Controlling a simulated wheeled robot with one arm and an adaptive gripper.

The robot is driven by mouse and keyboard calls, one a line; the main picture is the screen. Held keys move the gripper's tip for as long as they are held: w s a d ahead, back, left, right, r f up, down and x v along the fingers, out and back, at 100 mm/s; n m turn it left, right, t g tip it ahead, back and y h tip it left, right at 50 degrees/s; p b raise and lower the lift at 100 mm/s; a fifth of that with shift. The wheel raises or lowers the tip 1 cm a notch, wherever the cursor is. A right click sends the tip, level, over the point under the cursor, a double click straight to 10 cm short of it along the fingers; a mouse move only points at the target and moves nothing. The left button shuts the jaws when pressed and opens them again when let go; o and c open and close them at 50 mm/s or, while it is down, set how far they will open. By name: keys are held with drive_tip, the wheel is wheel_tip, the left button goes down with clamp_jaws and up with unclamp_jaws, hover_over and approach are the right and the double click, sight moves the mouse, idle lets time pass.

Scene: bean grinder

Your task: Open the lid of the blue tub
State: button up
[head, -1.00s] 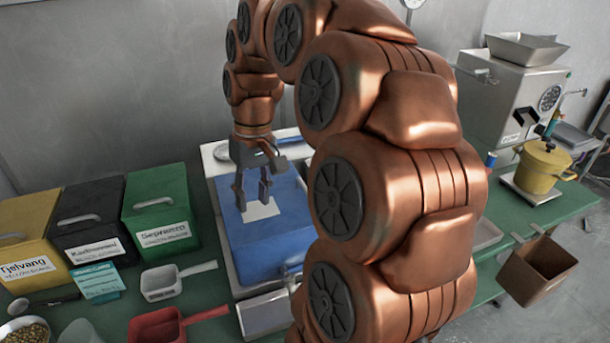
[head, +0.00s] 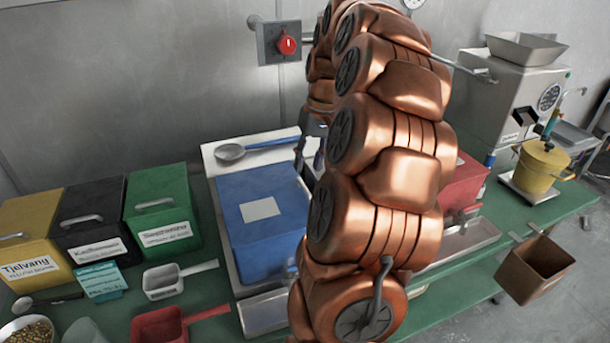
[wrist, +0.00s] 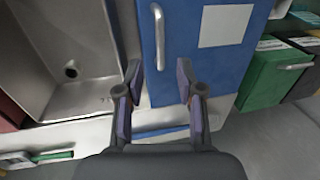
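The blue tub (head: 240,188) stands on a metal stand on the green table, its lid flat and closed, with a white label (head: 260,209) on top. In the wrist view the tub (wrist: 181,54) has a pale bar handle (wrist: 159,38) near its left edge. My arm hides the tub's right side in the head view. My gripper (wrist: 159,76) is open and empty, its two fingers apart in front of the tub's edge near the handle; no contact is visible. In the head view it is mostly hidden behind my arm.
Green (head: 160,207), black (head: 91,225) and yellow (head: 30,245) tubs stand to the left. A spoon with a blue handle (head: 270,144) lies behind the blue tub. A metal basin (wrist: 70,60) lies beside the tub.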

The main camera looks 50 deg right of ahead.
sight(303, 184)
drive_tip(key=shift+w+a+f+p, duration=0.1)
drive_tip(key=shift+a+f+p, duration=0.1)
drive_tip(key=shift+f, duration=0.6)
drive_tip(key=shift+w+a+f+p, duration=0.1)
drive_tip(key=shift+f+p, duration=0.05)
drive_tip(key=shift+f, duration=0.6)
drive_tip(key=shift+w+a+f+p, duration=0.1)
drive_tip(key=shift+f+p, duration=0.1)
drive_tip(key=shift+f, duration=0.6)
drive_tip(key=shift+c, duration=0.4)
drive_tip(key=shift+s, duration=0.1)
clamp_jaws()
